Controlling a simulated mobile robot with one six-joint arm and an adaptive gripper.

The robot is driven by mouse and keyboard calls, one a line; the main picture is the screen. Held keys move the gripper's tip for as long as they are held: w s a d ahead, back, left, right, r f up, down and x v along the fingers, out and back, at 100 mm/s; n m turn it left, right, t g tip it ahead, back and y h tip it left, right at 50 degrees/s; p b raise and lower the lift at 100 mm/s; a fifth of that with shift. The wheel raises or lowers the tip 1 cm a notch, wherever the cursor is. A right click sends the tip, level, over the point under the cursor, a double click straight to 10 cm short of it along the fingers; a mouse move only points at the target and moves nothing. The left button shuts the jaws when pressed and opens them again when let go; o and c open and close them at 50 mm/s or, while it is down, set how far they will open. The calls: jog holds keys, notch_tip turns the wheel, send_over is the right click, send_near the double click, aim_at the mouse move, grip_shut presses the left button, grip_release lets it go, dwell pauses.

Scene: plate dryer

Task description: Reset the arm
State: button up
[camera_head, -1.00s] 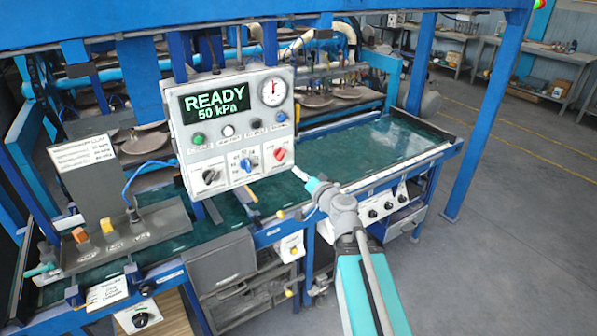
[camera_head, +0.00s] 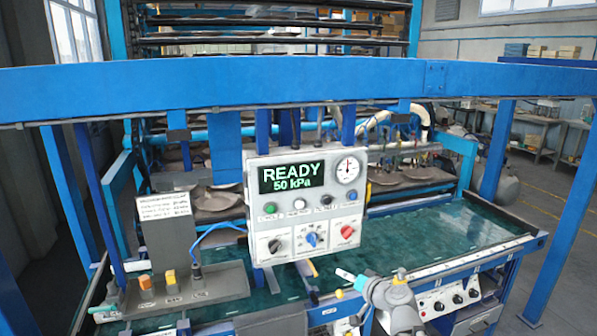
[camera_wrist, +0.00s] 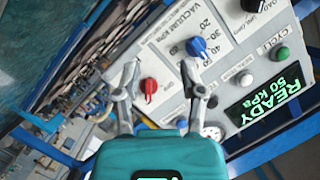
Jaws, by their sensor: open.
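My gripper (camera_head: 345,275) is open and empty in the head view, below and in front of the control box (camera_head: 367,217). In the wrist view its two spread fingers (camera_wrist: 160,70) point toward the panel face, with nothing held. The red knob (camera_wrist: 149,86) shows in the gap between the fingers, and the blue knob (camera_wrist: 196,46) shows beside the right fingertip. In the head view the gripper looks apart from the blue knob (camera_head: 312,239) and red knob (camera_head: 347,231). The display (camera_head: 290,177) reads READY, 50 kPa.
A blue beam (camera_head: 300,92) crosses above the box. A green tabletop (camera_head: 450,232) stretches right. A small yellow-tipped part (camera_head: 313,268) sits below the box.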

jog(key=s+a+f+n+g+h, duration=0.2)
jog(key=s+a+f+n+g, duration=0.1)
jog(key=s+f+g, duration=0.6)
jog(key=s+d+f+m+g+h, duration=0.1)
jog(key=s+d+f+g+h, duration=0.2)
jog(key=s+d+f+h, duration=0.2)
jog(key=shift+s+d+g+h, duration=0.3)
jog(key=shift+s+g+h, duration=0.1)
jog(key=shift+s+h, duration=0.2)
jog(key=shift+f, duration=0.1)
dwell(0.4)
